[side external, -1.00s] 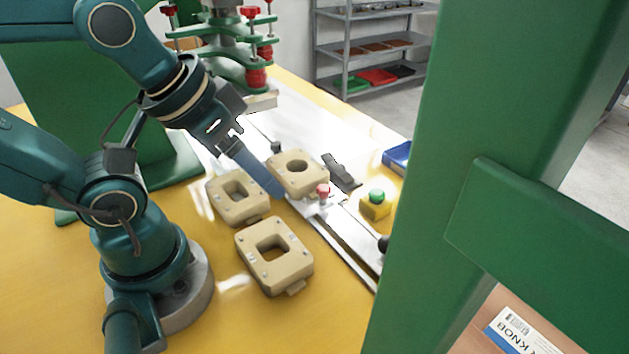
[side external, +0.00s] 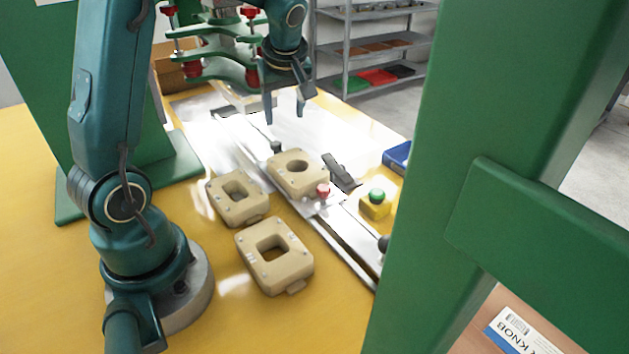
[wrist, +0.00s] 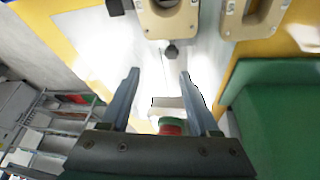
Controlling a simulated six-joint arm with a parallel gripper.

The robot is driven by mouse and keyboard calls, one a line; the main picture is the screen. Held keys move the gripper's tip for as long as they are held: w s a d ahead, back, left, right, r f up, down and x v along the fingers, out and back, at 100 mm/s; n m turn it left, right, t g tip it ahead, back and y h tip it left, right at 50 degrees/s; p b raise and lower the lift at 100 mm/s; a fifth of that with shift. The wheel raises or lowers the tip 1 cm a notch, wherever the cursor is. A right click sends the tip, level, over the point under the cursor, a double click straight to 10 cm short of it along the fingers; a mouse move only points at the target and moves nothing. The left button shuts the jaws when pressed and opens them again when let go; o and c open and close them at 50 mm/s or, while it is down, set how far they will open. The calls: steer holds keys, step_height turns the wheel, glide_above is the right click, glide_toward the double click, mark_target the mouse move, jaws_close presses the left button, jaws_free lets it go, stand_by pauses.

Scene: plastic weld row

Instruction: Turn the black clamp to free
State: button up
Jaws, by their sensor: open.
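In the wrist view only a dark end of what looks like the clamp (wrist: 115,7) shows at the top edge. My gripper (side external: 284,120) is above the far part of the plate, behind the clamp and apart from it. Its fingers point down, spread and empty; they also show in the wrist view (wrist: 159,74). I cannot tell the clamp's setting.
Two more tan blocks (side external: 229,209) (side external: 297,272) lie on the yellow table. A black knob (side external: 277,147), red knob (side external: 323,189), yellow box with green button (side external: 376,205) and blue box (side external: 398,155) are nearby. The green press (side external: 223,72) stands behind; a green post (side external: 480,100) blocks the right.

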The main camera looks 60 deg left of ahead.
mark_target(276, 143)
steer(key=shift+g, duration=0.5)
steer(key=x, duration=0.4)
steer(key=s+x, duration=0.1)
steer(key=x, duration=0.1)
steer(key=shift+a+f, duration=0.3)
steer(key=shift+f, duration=0.05)
steer(key=shift+a+f, duration=0.3)
steer(key=shift+f, duration=0.4)
jaws_close()
